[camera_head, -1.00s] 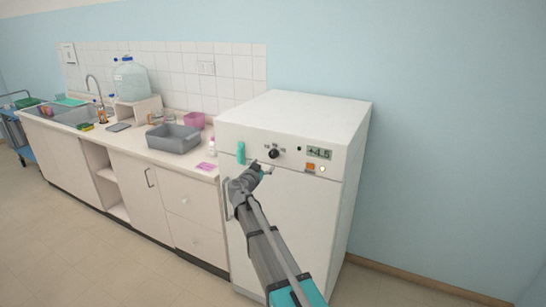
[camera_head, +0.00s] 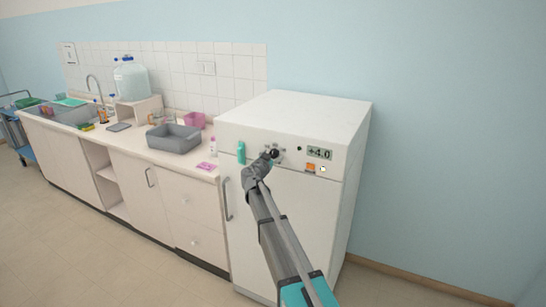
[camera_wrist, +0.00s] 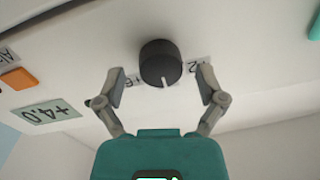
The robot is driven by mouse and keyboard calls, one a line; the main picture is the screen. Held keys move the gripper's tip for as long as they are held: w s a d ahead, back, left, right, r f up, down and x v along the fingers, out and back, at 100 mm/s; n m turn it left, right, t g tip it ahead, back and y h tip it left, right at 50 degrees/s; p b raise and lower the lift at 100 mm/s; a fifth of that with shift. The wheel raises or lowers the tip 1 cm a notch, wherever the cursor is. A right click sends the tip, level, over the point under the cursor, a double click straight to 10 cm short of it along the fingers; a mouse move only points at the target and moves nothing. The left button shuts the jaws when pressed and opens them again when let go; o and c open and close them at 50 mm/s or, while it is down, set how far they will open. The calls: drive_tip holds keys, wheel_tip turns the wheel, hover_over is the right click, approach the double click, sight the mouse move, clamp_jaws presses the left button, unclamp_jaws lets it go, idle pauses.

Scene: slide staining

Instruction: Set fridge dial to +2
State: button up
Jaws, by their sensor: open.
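The fridge (camera_head: 285,220) is a white box unit at the right end of the counter. Its black dial (camera_wrist: 160,63) sits on the front panel, with a light pointer mark, between labels reading about +6 and +2. The display (camera_head: 319,153) reads +4.0, and it also shows in the wrist view (camera_wrist: 46,114). In the wrist view my gripper (camera_wrist: 161,88) is open, with one finger on each side of the dial and a visible gap to it. In the head view the arm partly hides the panel around the dial (camera_head: 275,154).
An orange button (camera_head: 310,168) is below the display. A teal object (camera_head: 241,152) is on the panel's left. The fridge handle (camera_head: 226,199) stands out at the door's left edge. A grey basin (camera_head: 174,139) and a pink card (camera_head: 206,166) are on the counter.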

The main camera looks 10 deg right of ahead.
drive_tip(key=c, duration=1)
drive_tip(key=shift+d, duration=0.15)
drive_tip(key=shift+c, duration=0.8)
drive_tip(key=shift+n, duration=0.4)
drive_tip(key=n, duration=0.5)
drive_tip(key=shift+a+p, duration=0.2)
drive_tip(key=shift+p, duration=0.1)
drive_tip(key=n, duration=0.5)
drive_tip(key=shift+w+n+g, duration=0.1)
drive_tip(key=shift+n+g, duration=0.3)
drive_tip(key=o, duration=1.2)
drive_tip(key=shift+c, duration=0.2)
